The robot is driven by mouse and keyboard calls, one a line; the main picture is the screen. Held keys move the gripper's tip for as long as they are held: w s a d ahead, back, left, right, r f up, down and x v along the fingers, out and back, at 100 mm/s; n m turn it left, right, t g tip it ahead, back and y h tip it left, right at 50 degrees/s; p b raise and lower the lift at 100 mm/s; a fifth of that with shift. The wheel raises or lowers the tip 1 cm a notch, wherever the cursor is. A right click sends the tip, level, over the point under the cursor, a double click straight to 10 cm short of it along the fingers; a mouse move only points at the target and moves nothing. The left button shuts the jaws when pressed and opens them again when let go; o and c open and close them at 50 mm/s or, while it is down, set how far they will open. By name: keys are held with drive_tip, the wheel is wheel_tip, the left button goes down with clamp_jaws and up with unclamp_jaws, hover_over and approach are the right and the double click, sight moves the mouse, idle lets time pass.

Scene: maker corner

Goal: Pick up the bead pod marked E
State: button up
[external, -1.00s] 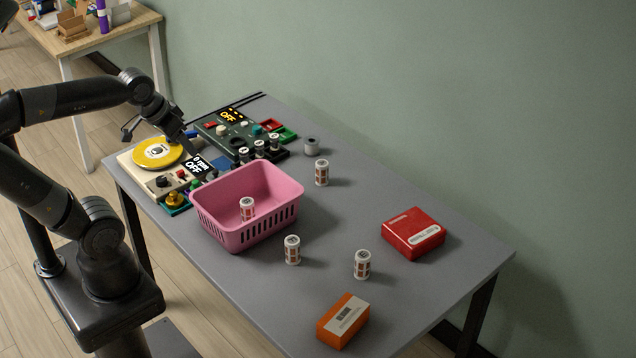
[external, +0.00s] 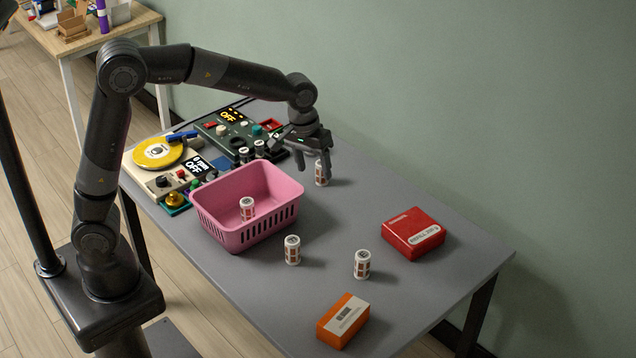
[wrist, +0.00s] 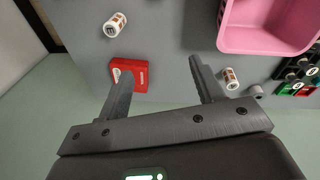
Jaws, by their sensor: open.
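Several white-and-brown bead pods stand on the grey table; their letters are too small to read, so I cannot tell which is E. One pod (external: 321,180) is at the far side, partly hidden by my gripper (external: 314,166). Others are near the middle (external: 292,250), further right (external: 362,265) and inside the basket (external: 247,209). In the wrist view my gripper (wrist: 158,76) is open with nothing between its fingers. One pod (wrist: 230,79) shows just right of the right finger, and another pod (wrist: 115,25) is at upper left.
A pink basket (external: 236,238) stands left of the pods. A red box (external: 413,234) and an orange box (external: 343,321) lie on the right. Control panels and a yellow disc (external: 157,153) fill the far left.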

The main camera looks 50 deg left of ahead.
drive_tip(key=w+d+f, duration=0.3)
drive_tip(key=d+f, duration=0.5)
drive_tip(key=g+y, duration=0.1)
approach(363, 265)
drive_tip(key=shift+w+a+f+n, duration=0.2)
drive_tip(key=shift+w+f, duration=0.1)
drive_tip(key=shift+w, duration=0.2)
drive_tip(key=shift+w+a+f+n, duration=0.2)
drive_tip(key=shift+w+f, duration=0.15)
drive_tip(key=shift+w, duration=0.1)
wheel_tip(363, 265, down, 5)
drive_tip(key=shift+f, duration=0.15)
drive_tip(key=shift+s+a+f, duration=0.1)
drive_tip(key=shift+a+f, duration=0.05)
drive_tip(key=shift+f, duration=1.2)
drive_tip(key=shift+a+f, duration=0.1)
drive_tip(key=shift+f, duration=1.3)
drive_tip(key=shift+c, duration=0.3)
drive_tip(key=c, duration=1)
drive_tip(key=shift+r, duration=0.15)
